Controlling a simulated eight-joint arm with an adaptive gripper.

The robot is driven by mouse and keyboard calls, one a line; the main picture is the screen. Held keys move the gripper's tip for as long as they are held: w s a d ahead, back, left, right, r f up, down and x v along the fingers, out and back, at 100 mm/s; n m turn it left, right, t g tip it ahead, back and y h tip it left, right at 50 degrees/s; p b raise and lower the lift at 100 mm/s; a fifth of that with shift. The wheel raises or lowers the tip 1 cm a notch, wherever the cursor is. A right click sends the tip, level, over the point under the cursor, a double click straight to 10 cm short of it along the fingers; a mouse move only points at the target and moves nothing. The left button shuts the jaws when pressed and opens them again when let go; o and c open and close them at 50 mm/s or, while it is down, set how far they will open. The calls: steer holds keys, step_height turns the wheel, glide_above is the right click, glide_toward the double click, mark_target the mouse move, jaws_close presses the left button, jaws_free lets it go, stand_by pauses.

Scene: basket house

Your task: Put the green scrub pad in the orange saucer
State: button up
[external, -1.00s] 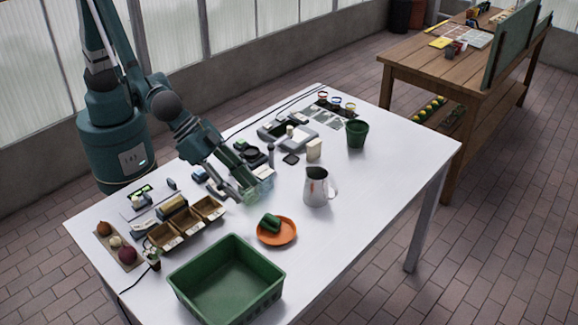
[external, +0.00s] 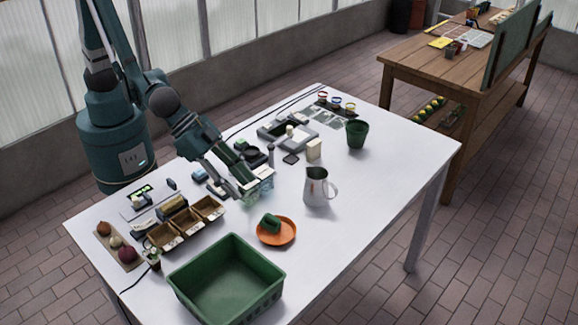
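The orange saucer (external: 288,239) lies on the white table, left of the metal pitcher. A dark green block-like piece (external: 269,223) that looks like the scrub pad rests in the saucer, tilted, toward its left back side. My gripper (external: 258,193) hangs low over the table, behind and a little left of the saucer, clear of both saucer and green piece. Its fingers are small and pale in this view. I cannot tell how far apart they are or whether anything is between them.
A metal pitcher (external: 317,187) stands right of my gripper. A green bin (external: 179,283) stands at the front, with wooden boxes (external: 208,211) behind it. Several small items crowd the back, near a green pot (external: 357,134). The table's right side is clear.

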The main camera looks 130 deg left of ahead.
steer(key=s+r+m+h, duration=0.2)
steer(key=s+r, duration=1.1)
steer(key=s, duration=0.4)
steer(key=s+d+r+m+h, duration=0.1)
steer(key=s+r+m, duration=0.1)
steer(key=s, duration=1.6)
steer(key=shift+s+d+r+g, duration=0.2)
steer(key=shift+s+d+g, duration=0.1)
steer(key=shift+s+d, duration=0.1)
steer(key=c, duration=0.3)
steer(key=shift+c, duration=0.2)
